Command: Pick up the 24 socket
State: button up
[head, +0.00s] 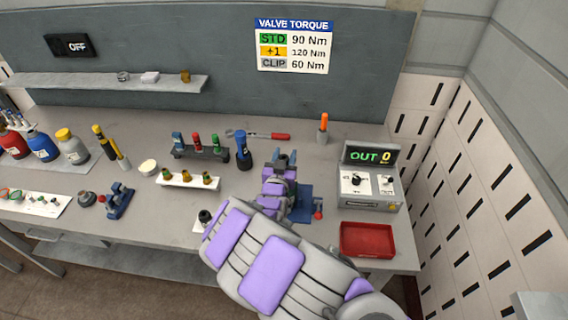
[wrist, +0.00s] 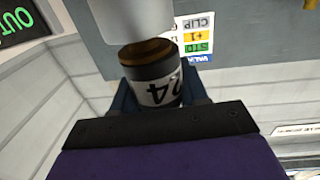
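The 24 socket (wrist: 155,82) is a dark cylinder with a white band marked 24, upside down in the wrist view. It has a brown ring at one end and meets a pale cylinder (wrist: 138,18); I cannot tell if that is part of it. My gripper (wrist: 158,95) has its dark blue fingers on both sides of the socket, and they look closed on it. In the head view my gripper (head: 283,160) is over the bench, left of the OUT box, and my arm hides the socket there.
A control box (head: 370,180) reading OUT 0 and a red tray (head: 367,239) stand on the right. A blue vise (head: 304,203) is beside my gripper. A dark blue tool (head: 243,150), a socket rack (head: 200,153) and a white strip (head: 187,183) with small fittings are left.

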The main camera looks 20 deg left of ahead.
jog(key=shift+a+f, duration=0.1)
jog(key=shift+a, duration=0.1)
jog(key=shift+c, duration=0.7)
jog(key=c, duration=0.3)
jog(key=shift+d, duration=0.25)
